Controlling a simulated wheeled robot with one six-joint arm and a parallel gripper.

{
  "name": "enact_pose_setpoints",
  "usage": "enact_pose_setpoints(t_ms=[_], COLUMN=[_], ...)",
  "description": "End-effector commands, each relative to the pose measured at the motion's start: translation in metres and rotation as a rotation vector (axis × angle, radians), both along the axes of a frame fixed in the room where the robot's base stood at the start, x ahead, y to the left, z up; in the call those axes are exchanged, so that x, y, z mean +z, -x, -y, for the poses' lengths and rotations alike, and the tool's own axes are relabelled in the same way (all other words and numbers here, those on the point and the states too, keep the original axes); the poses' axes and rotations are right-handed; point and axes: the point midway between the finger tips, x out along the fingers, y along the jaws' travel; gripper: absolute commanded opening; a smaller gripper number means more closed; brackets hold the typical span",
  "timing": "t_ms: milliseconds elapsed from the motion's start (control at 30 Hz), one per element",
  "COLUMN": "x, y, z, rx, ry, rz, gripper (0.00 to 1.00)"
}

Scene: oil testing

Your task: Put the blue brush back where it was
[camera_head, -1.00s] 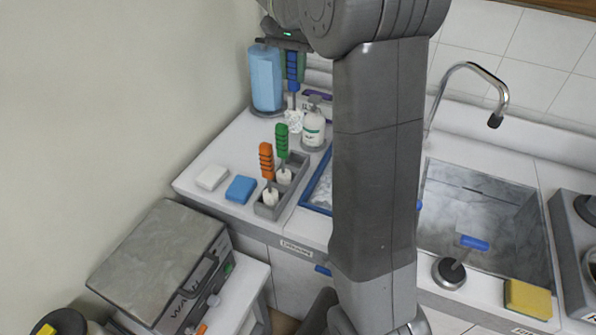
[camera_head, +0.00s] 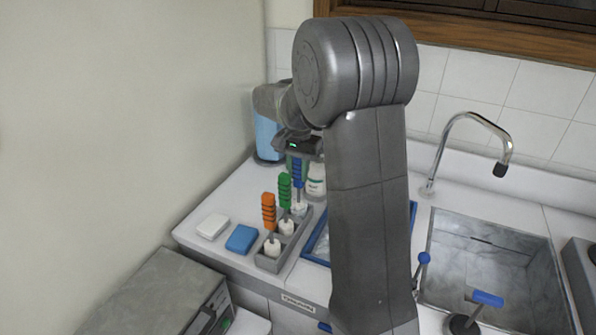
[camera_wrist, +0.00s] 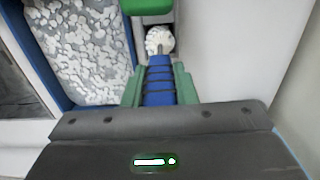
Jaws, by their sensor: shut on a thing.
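My gripper (camera_head: 298,158) is shut on the blue handle of the blue brush (camera_head: 297,174). The brush hangs upright with its white head down, at the far end of the grey holder (camera_head: 268,263). I cannot tell whether the head is inside the far compartment or just above it. The orange brush (camera_head: 269,212) and green brush (camera_head: 284,192) stand in the nearer compartments. In the wrist view, the blue handle (camera_wrist: 158,88) lies between my green fingers and the white head (camera_wrist: 160,40) shows beyond them.
A white sponge (camera_head: 212,227) and a blue sponge (camera_head: 242,239) lie left of the holder. A blue-rimmed tray (camera_head: 315,236) is close on its right. A white bottle (camera_head: 316,180) and a blue container (camera_head: 266,138) stand behind. The sink (camera_head: 490,262) is further right.

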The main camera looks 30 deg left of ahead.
Motion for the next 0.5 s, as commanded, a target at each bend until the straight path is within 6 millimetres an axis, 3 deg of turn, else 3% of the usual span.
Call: enact_pose_setpoints(t_ms=[400,433,500], x=[-0.0083,-0.0078,-0.0073], y=[-0.0001,-0.0001,-0.0001], z=[-0.0001,-0.0001,-0.0001], rx=[0.0,0.0,0.0], ry=[-0.001,-0.001,-0.001], rz=[0.001,0.001,0.001], gripper=[0.05,0.29,0.43])
